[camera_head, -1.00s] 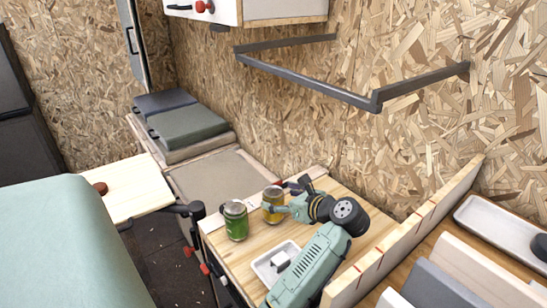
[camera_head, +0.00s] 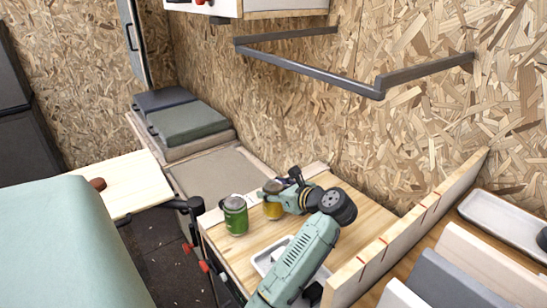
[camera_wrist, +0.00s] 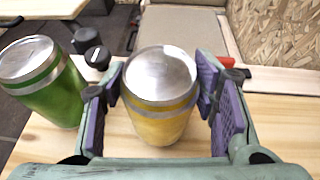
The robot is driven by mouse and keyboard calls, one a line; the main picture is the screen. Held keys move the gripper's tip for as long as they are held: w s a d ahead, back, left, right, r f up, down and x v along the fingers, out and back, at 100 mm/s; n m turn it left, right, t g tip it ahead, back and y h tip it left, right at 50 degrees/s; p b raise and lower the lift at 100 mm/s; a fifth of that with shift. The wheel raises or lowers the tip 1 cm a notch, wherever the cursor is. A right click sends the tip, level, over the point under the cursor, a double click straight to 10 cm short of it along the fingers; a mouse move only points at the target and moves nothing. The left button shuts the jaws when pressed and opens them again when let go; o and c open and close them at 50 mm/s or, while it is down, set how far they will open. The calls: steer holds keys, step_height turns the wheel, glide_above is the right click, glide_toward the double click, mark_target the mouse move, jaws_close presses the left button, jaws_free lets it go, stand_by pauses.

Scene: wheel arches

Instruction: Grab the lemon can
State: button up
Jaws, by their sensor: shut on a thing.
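The lemon can is the yellow can (camera_head: 272,206) with a silver top, standing on the wooden counter (camera_head: 345,200). In the wrist view the yellow can (camera_wrist: 161,97) sits between the purple pads of my gripper (camera_wrist: 161,100). My gripper (camera_head: 275,197) is shut on it in the head view, coming from the right side. The can looks upright, and I cannot tell whether its base is off the counter. A green can (camera_head: 236,216) stands just left of it, apart from it, and also shows in the wrist view (camera_wrist: 48,85).
A white tray (camera_head: 262,262) lies on the counter, partly hidden by my arm. A wooden divider (camera_head: 410,232) with red marks bounds the right side. A dark knob fixture (camera_head: 188,205) is at the counter's left. A grey metal frame (camera_head: 310,72) projects from the wall above.

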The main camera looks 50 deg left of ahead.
steer(key=c, duration=0.7)
steer(key=shift+r, duration=0.1)
